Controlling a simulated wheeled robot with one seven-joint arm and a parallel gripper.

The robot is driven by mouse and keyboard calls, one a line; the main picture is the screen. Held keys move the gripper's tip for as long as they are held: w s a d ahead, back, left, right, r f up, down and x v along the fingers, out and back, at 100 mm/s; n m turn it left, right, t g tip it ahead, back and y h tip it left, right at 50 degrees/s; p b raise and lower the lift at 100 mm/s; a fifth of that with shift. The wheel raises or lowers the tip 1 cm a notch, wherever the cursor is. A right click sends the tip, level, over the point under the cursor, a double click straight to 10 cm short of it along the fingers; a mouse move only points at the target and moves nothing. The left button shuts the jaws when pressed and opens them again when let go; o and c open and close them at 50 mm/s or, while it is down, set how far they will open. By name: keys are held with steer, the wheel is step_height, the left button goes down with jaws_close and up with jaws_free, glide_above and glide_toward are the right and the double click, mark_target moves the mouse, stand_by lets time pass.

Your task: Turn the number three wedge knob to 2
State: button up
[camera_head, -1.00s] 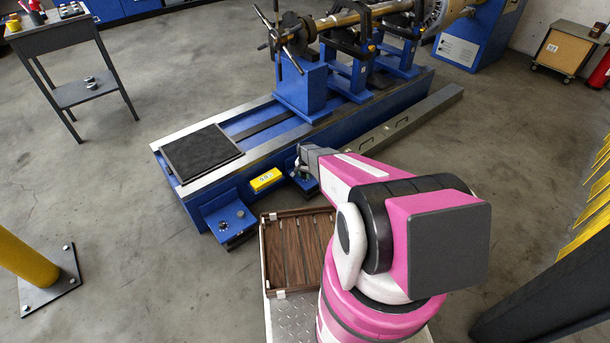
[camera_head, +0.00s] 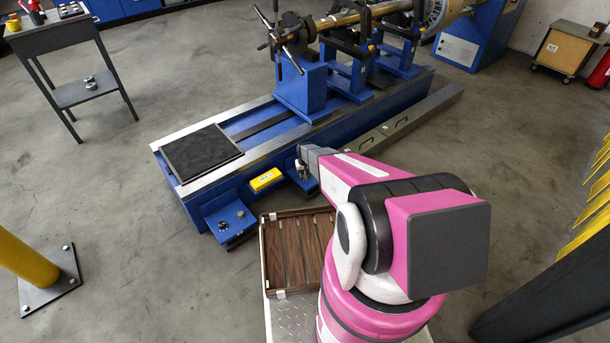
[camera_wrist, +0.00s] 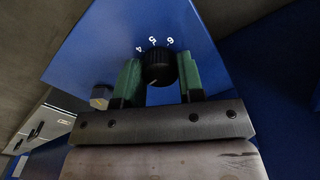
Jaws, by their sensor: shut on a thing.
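A black ribbed knob (camera_wrist: 158,66) stands on a blue sloped face (camera_wrist: 100,58) in the wrist view. White numerals 4, 5 and 6 show in an arc above it; other numerals are hidden by the gripper or knob. A faint pale mark shows on the knob's lower left. My gripper (camera_wrist: 160,80) has its green-padded fingers on both sides of the knob and is shut on it. In the head view my gripper (camera_head: 302,172) is at the blue machine's near side, and the knob there is hidden.
A second blue wedge block (camera_head: 228,222) with a small dark knob stands left of a yellow box (camera_head: 265,179). A hex bolt head (camera_wrist: 101,92) is left of the fingers. A wooden tray (camera_head: 283,287) lies before the machine. A yellow post (camera_head: 24,258) stands at left.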

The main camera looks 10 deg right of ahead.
steer(key=shift+n, duration=0.3)
steer(key=o, duration=0.9)
steer(key=shift+r, duration=0.1)
step_height(320, 180, up, 11)
steer(key=shift+f, duration=0.15)
